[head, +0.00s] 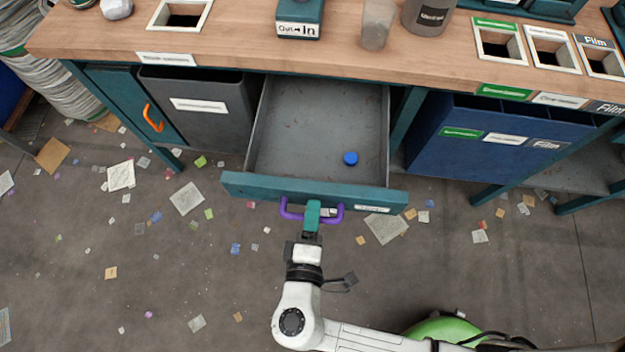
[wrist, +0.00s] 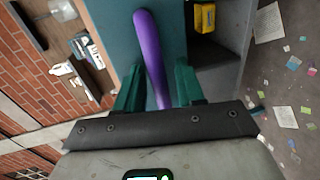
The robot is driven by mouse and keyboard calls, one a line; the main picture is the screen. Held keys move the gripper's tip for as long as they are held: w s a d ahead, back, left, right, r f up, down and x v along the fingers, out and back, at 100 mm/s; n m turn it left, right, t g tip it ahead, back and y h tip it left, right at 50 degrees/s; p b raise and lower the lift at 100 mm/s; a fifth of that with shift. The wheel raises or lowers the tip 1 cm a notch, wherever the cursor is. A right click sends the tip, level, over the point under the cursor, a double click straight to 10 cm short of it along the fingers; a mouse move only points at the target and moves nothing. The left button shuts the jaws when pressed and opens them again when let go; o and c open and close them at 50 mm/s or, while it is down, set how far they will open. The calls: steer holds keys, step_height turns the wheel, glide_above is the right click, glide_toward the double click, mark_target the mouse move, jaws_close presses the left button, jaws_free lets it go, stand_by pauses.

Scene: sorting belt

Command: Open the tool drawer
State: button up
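The tool drawer (head: 235,185) is pulled well out from under the bench, and its grey inside shows. Its teal front has a purple handle (head: 288,212). A small blue round object (head: 350,158) lies in the drawer. My gripper (head: 313,212) is at the middle of the handle. In the wrist view, the purple handle (wrist: 147,35) runs between the two green fingers of my gripper (wrist: 158,85). One finger is on each side of it. Whether they press on the handle is hard to tell.
A grey bin (head: 205,125) and a teal cabinet with an orange handle (head: 152,118) are left of the drawer. A blue bin (head: 490,160) is on the right. The wooden bench top (head: 230,50) is above. Paper scraps litter the floor (head: 220,270) in front.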

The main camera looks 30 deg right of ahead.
steer(key=v, duration=1)
steer(key=shift+s+a, duration=0.25)
steer(key=shift+s, duration=0.05)
stand_by(0.4)
